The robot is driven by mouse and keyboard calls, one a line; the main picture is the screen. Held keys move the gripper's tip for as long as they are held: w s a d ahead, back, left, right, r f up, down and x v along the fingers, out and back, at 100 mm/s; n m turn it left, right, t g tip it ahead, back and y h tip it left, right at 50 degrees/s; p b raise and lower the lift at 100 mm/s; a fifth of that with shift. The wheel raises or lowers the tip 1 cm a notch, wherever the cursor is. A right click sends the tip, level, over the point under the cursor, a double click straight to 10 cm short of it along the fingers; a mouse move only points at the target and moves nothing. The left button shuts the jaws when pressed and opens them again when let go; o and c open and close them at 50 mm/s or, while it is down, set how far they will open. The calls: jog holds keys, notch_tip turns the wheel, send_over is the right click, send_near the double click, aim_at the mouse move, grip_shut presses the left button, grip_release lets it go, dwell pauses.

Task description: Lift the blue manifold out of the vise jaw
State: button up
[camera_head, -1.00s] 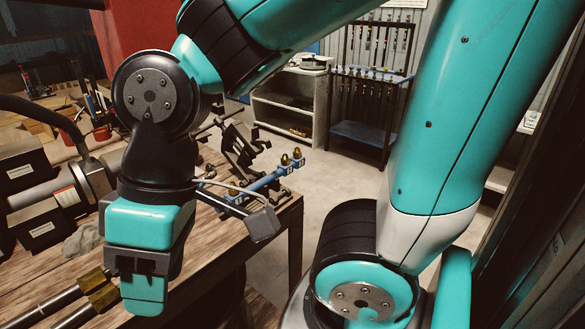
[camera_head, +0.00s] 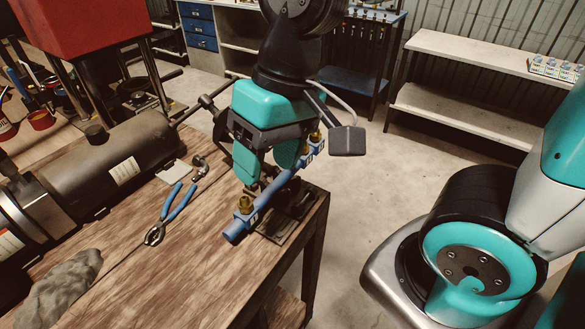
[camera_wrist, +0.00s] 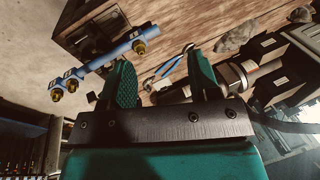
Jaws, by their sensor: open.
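The blue manifold (camera_head: 268,201) is a blue bar with brass fittings, lying slantwise at the vise (camera_head: 292,213) near the table corner. My gripper (camera_head: 266,168) is open and empty, pointing down just behind the bar in the head view. It covers part of the vise, so how the jaw holds the bar is hidden. In the wrist view the manifold (camera_wrist: 101,62) lies left of both fingers, not between them. The open gripper (camera_wrist: 163,75) also shows there, with table and tools beyond the gap.
Blue-handled pliers (camera_head: 172,207) lie on the wooden table (camera_head: 190,265) left of the vise. A dark cylindrical machine (camera_head: 120,165) and a grey rag (camera_head: 62,290) are further left. The floor (camera_head: 380,190) right of the table is clear.

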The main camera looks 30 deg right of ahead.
aim_at(262, 197)
jog(key=w+d+f+m+h, duration=0.2)
jog(key=w+m, duration=0.4)
jog(key=m, duration=0.2)
jog(key=w+d+f+m+h, duration=0.1)
jog(key=w+d+f+m, duration=0.1)
jog(key=w+m, duration=0.45)
jog(key=shift+m, duration=0.65)
jog(key=f, duration=1.1)
jog(key=f+p, duration=0.1)
jog(key=f, duration=0.5)
jog(key=shift+s+a+f, duration=0.1)
jog(key=shift+s, duration=0.25)
grip_shut()
jog(key=shift+r, duration=0.2)
